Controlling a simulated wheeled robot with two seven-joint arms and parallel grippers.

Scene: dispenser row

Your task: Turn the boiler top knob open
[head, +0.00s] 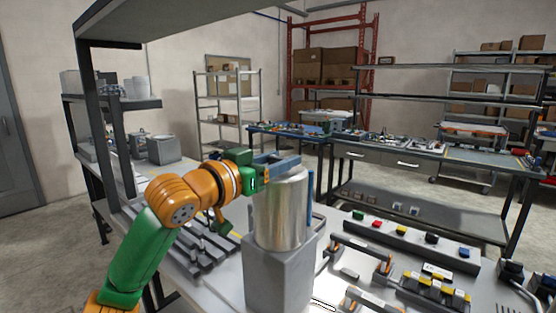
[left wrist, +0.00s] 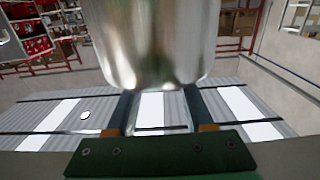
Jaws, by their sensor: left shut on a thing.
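The boiler (head: 281,210) is a shiny metal cylinder standing upright on a grey block (head: 278,272) in the head view. My left gripper (head: 281,163) reaches in from the left at the boiler's top rim, its fingers level. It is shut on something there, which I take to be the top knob. The knob itself is hidden by the fingers, so its turn angle cannot be told. My right gripper is not in view.
A thin blue upright part (head: 310,185) stands just right of the boiler. Right of it lie orange-and-grey fixtures (head: 362,255) and a grey strip with coloured buttons (head: 402,232). Dark grey bars (head: 200,240) lie left of the block. A shelf post (head: 120,150) stands near my left arm.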

